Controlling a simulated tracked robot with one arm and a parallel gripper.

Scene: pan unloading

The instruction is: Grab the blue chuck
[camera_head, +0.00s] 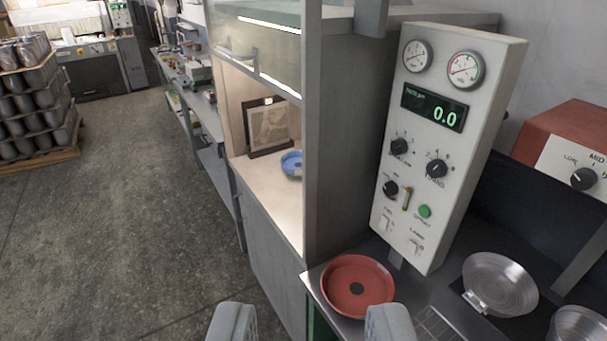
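A round blue dish-like thing (292,164), which fits the blue chuck, lies on the pale shelf inside the lit cabinet, right of a dark picture frame. Its right side is partly hidden by the cabinet's grey side panel. My gripper (308,328) shows at the bottom edge, its two grey fingertips wide apart with nothing between them. It is well short of the blue chuck, on the near side of the cabinet.
A control panel (444,150) with dials and a 0.0 display stands on the right bench. Metal pans (500,283) lie beside it. The cabinet's grey side panel (345,130) stands between the bench and shelf. Open floor (120,220) lies to the left; stacked canisters (35,100) stand beyond.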

